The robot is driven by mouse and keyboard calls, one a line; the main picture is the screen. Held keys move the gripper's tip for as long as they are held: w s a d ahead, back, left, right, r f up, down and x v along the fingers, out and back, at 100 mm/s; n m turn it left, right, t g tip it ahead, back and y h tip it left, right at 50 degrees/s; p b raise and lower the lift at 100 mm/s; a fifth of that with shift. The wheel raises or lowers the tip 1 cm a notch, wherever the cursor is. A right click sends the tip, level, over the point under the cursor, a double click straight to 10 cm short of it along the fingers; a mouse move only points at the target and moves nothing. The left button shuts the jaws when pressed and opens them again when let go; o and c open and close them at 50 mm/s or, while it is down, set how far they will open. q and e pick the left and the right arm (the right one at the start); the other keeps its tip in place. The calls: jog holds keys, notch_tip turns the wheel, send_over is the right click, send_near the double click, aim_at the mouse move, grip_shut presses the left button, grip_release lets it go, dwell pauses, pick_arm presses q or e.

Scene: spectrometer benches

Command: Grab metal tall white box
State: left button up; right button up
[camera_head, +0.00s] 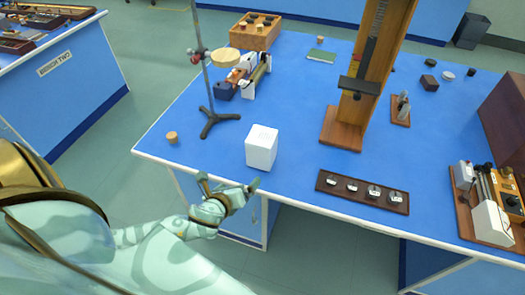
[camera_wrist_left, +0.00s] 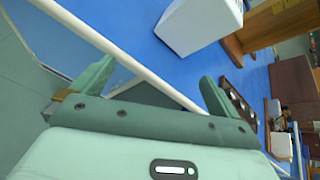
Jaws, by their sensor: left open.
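The tall white box (camera_head: 261,147) stands upright on the blue bench top (camera_head: 290,190), close to its front edge. It also shows in the left wrist view (camera_wrist_left: 199,24) at the top, beyond the fingers. My left gripper (camera_head: 230,184) is just in front of the bench's front edge, nearer to me than the box and a little to its left. Its two fingers (camera_wrist_left: 155,85) are spread apart with nothing between them. The gripper and the box are apart. My right gripper is not in view.
A metal stand (camera_head: 208,119) stands behind and left of the box, with a small cork (camera_head: 172,137) beside it. A tall wooden instrument (camera_head: 345,128) and a dark tray of weights (camera_head: 362,191) are to the right. The bench edge lies between gripper and box.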

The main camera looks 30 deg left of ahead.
aim_at(257, 150)
pick_arm(q)
notch_tip(257, 150, up, 7)
jog(key=w+d+m+t, duration=0.1)
jog(key=w+m+t, duration=0.1)
jog(key=m, duration=0.3)
jog(key=shift+m+y, duration=0.3)
jog(key=shift+y, duration=0.2)
jog(key=b+x, duration=0.2)
jog(key=x, duration=0.7)
jog(key=shift+w+d+b, duration=0.1)
jog(key=shift+w+b, duration=0.25)
jog(key=shift+w, duration=0.05)
jog(key=b+x, duration=0.2)
jog(key=x, duration=0.4)
jog(key=shift+w+d+r, duration=0.1)
jog(key=shift+d+r, duration=0.05)
jog(key=shift+r, duration=0.15)
jog(key=shift+c, duration=0.7)
jog(key=c, duration=1.3)
